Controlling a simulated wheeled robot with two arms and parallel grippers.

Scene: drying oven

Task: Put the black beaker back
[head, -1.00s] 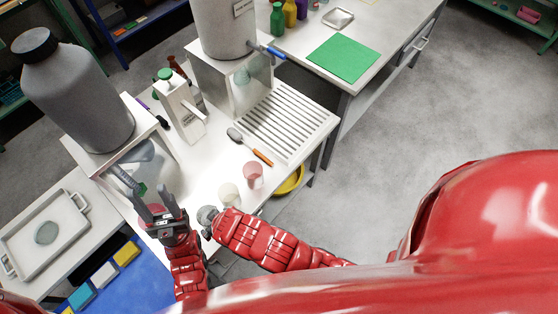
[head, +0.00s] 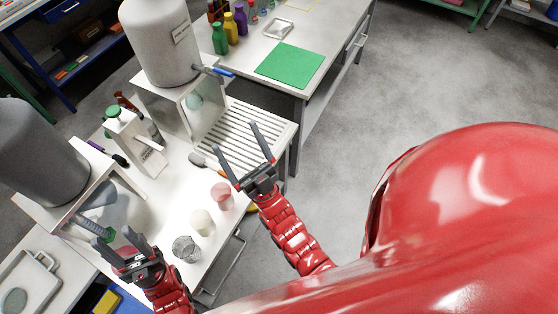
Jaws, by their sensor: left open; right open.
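The dark grey-black beaker (head: 186,249) stands on the white table near its front edge, with a patterned, see-through look. A cream beaker (head: 202,222) and a pink beaker (head: 222,196) stand in a row behind it. My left gripper (head: 111,236) is open and empty, left of the black beaker, in front of the left tank's stand. My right gripper (head: 235,137) is open and empty, its fingers pointing away from me over the slatted drying rack (head: 222,139). Neither gripper touches a beaker.
A brush (head: 197,160) lies by the rack, partly hidden. Two grey tanks, left (head: 38,150) and back (head: 160,45), sit on stands. A white dispenser bottle (head: 135,143) stands between them. A green mat (head: 290,65) lies on the far table. Floor at right is clear.

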